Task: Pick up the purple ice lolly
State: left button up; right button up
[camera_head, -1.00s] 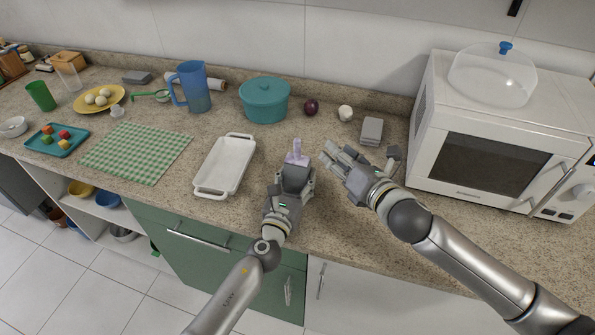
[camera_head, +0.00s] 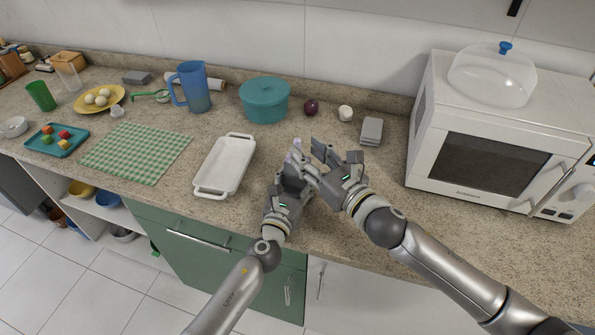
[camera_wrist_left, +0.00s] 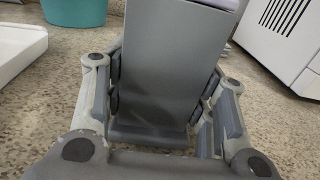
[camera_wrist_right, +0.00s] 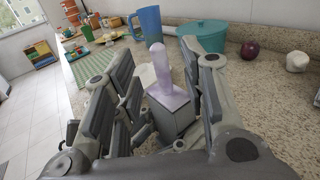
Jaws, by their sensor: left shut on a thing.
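The purple ice lolly (camera_wrist_right: 163,75) stands upright in the top of a grey block-like holder (camera_wrist_right: 172,118), its handle end pointing up. In the head view only a little of the lolly (camera_head: 296,144) shows behind my right fingers. My left gripper (camera_head: 288,184) is shut on the grey holder, which fills the left wrist view (camera_wrist_left: 165,65) between its fingers. My right gripper (camera_head: 312,160) is open, its fingers pointing toward the lolly. In the right wrist view the lolly appears between the spread fingers; contact cannot be made out.
A white tray (camera_head: 200,188) lies left of my left gripper. A teal pot (camera_head: 265,102), a purple onion (camera_head: 311,106), a white garlic bulb (camera_head: 346,113) and grey blocks (camera_head: 371,131) stand behind. A microwave (camera_head: 490,160) blocks the right. The counter before it is clear.

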aim_at(300, 147)
jog(key=x, duration=0.5)
jog(key=shift+f, duration=0.15)
grip_shut()
